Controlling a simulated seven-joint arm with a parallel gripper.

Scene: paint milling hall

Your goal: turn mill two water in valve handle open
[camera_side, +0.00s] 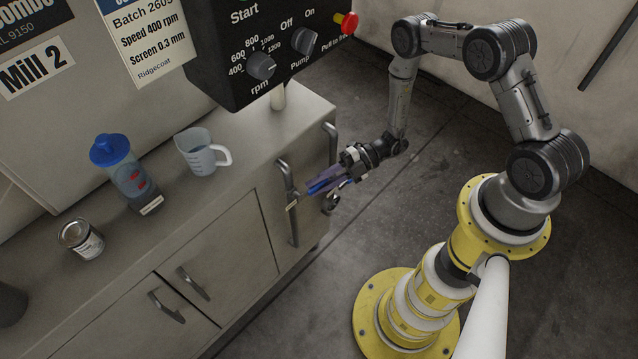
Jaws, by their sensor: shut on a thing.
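The blue valve handle (319,187) shows at the side of the metal cabinet, low at its right end. My gripper (328,183) reaches in from the right and is shut on the blue handle. The jaws cover part of the handle, so its exact angle is hard to tell. A grey metal fitting (331,204) sits just below my gripper. A "Mill 2" label (36,71) is on the machine at the upper left.
A black control box (270,50) with knobs and a red button (347,22) overhangs the cabinet top. On the top stand a clear jug (196,155), a blue-lidded bottle (124,175) and a tin (82,240). Bare floor lies between the cabinet and my base.

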